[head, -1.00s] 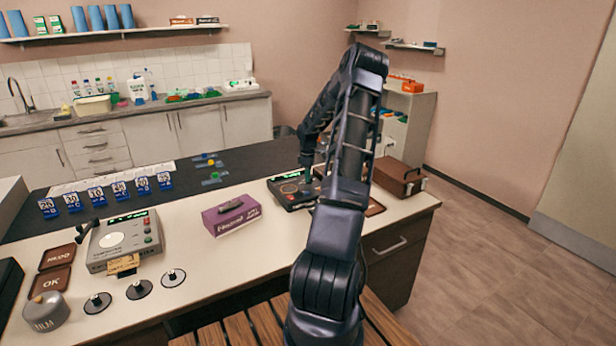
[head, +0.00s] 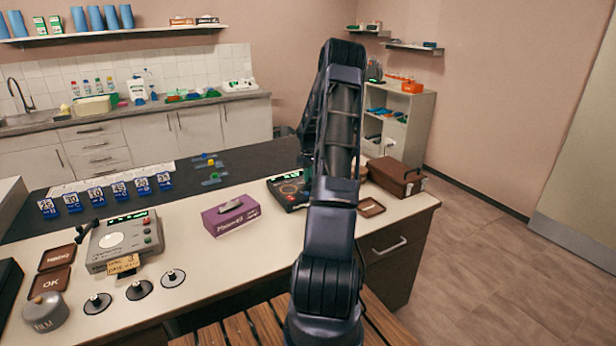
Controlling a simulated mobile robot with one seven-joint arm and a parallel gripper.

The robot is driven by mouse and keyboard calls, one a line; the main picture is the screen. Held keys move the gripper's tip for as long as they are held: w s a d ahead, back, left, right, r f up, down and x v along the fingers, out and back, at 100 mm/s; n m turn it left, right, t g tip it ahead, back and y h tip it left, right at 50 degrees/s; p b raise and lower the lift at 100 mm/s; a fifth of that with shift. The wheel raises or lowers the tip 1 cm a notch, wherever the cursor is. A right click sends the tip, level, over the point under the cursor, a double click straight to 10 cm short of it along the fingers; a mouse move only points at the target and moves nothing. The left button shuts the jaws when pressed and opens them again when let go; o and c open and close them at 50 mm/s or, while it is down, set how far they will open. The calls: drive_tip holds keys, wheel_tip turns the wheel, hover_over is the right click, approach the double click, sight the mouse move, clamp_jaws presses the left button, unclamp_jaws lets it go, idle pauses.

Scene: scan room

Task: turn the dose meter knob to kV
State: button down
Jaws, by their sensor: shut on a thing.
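The dose meter (head: 284,190) is a dark box with a lit green display, on the counter right of the purple box. Its left part shows, with round markings on its top face; my arm covers its right part. My gripper (head: 308,172) is mostly hidden behind my own arm, over the dose meter. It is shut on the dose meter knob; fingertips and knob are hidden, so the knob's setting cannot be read.
A purple box (head: 231,217) lies left of the meter. A grey device (head: 122,242) with a green display, several round black-and-silver pieces and brown trays are farther left. A brown case (head: 396,177) and a small brown tray (head: 371,207) are at the right.

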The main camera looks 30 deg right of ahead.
idle(0.3)
drive_tip(key=c, duration=1.4)
unclamp_jaws()
wheel_tip(320, 180, up, 11)
